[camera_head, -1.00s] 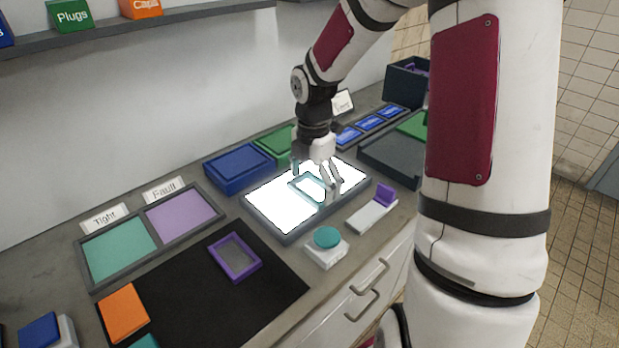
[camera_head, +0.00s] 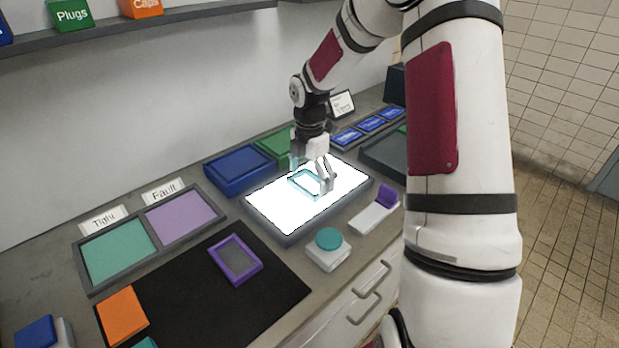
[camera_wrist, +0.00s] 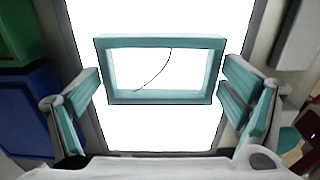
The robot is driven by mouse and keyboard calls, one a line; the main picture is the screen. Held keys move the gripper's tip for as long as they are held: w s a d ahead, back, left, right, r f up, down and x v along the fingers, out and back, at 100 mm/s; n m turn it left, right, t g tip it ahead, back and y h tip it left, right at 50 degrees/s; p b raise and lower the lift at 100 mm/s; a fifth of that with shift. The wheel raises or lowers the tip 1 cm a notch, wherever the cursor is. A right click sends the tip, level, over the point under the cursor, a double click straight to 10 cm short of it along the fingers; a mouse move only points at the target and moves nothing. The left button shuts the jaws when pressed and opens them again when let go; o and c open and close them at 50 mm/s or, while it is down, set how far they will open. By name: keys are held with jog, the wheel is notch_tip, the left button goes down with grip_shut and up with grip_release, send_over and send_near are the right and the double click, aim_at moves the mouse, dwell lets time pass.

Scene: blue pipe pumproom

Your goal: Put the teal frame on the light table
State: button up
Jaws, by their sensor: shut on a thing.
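The teal frame (camera_head: 304,183) is a thin rectangular frame with an open-looking, see-through middle. In the wrist view, the teal frame (camera_wrist: 160,98) lies between the fingers, with a thin dark curved line showing inside it. My gripper (camera_head: 311,178) is shut on the frame's two short sides and points down. The light table (camera_head: 277,210) is a glowing white panel with a grey rim, directly under the frame. The frame is over the panel's middle to back part; I cannot tell whether it touches the surface.
A blue tray (camera_head: 237,171) and a green tray (camera_head: 277,143) stand behind the light table. A white block with a teal disc (camera_head: 328,250) and a purple-topped white block (camera_head: 375,213) stand in front. A purple frame (camera_head: 236,260) lies on the black mat (camera_head: 190,308).

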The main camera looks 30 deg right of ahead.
jog(key=o, duration=0.9)
jog(key=shift+f, duration=0.15)
